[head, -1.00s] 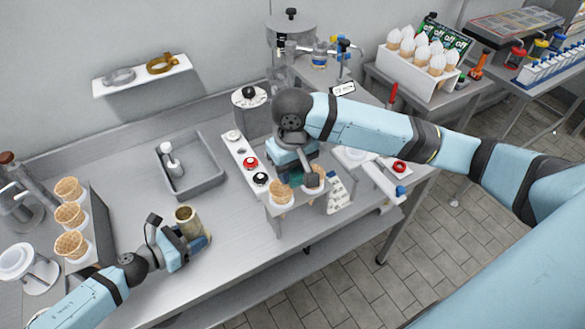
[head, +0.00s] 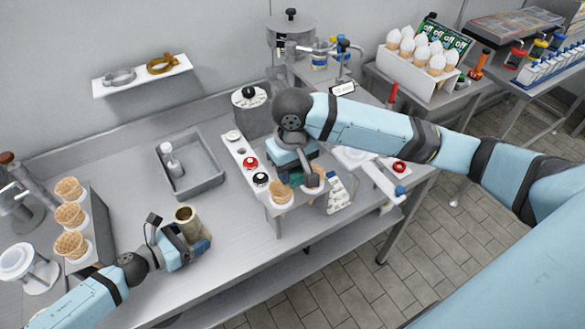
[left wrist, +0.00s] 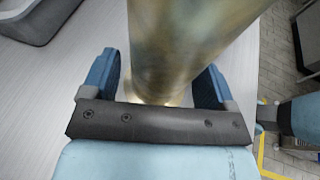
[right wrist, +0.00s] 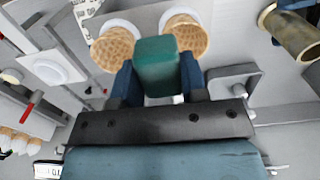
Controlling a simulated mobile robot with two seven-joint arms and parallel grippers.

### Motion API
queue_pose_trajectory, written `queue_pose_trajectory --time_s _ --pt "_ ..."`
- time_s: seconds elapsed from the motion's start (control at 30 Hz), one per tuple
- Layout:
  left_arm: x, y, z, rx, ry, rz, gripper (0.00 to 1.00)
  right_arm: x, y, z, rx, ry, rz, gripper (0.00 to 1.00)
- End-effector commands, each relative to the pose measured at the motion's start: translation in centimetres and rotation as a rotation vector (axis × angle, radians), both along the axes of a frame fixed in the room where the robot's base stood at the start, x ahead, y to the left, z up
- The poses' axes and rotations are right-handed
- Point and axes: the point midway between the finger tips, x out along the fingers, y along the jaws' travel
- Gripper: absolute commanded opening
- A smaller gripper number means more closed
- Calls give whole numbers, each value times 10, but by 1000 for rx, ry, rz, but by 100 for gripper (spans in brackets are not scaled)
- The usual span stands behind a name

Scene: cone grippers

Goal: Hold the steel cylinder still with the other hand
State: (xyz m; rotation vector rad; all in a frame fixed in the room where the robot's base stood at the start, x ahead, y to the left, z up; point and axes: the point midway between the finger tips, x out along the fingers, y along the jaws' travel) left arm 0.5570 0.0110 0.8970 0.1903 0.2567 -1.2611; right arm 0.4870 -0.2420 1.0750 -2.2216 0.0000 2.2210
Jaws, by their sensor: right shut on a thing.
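The steel cylinder (head: 187,217), open-topped and brassy in colour, stands on the counter at the lower left in the head view. It also fills the middle of the left wrist view (left wrist: 185,40). My left gripper (head: 193,240) is at the cylinder, with one finger on each side of it. A gap shows between the left finger and the cylinder in the left wrist view, so the jaws look open. My right gripper (right wrist: 158,80) is shut on a teal block (right wrist: 157,62), above the cone stand; the arm partly hides it in the head view.
Two waffle cones (head: 281,194) sit in a stand by my right gripper. More cones (head: 70,215) stand in a rack at the left. A grey sink tray (head: 190,175) lies behind the cylinder. Buttons (head: 250,163) are on a panel to its right. Bare counter lies between.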

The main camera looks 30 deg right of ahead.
Motion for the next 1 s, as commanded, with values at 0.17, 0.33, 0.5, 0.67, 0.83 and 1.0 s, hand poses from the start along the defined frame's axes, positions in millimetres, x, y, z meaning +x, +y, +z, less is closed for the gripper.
queue_pose_trajectory --time_s 0.17,0.33,0.5,0.67,0.83,1.0 --pt "0 0 -1 1 0 0 80 0 0 0 0 0 0 21" --pt "0 0 -1 1 0 0 80 0 0 0 0 0 0 21" --pt "0 1 -1 1 0 0 80 0 0 0 0 0 0 21" --pt "-1 3 -1 2 0 1 80 0 0 0 0 0 0 21" --pt "-3 9 1 1 0 0 80 0 0 0 0 0 0 21" --pt "-5 15 3 1 1 0 80 0 0 0 0 0 0 21"
